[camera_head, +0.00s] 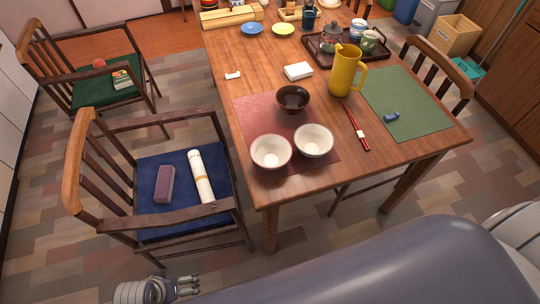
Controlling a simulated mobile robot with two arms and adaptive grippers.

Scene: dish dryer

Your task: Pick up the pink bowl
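A pale bowl with a faint pink tint (271,152) stands upright on the dark red placemat (251,113) near the table's front left corner. A cream-white bowl (314,141) stands close beside it on the right, and a dark brown bowl (293,98) stands behind them. All three look empty. My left gripper (190,286) is at the bottom edge, low in front of the blue-cushioned chair and well away from the bowls. Its fingers look apart with nothing between them. My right gripper is out of view.
The wooden table (236,64) also holds a yellow pitcher (342,72), red chopsticks (354,128), a green placemat (415,112) and a tray (319,53) with a teapot and cups. A wooden chair (80,205) with a blue cushion stands left of the table.

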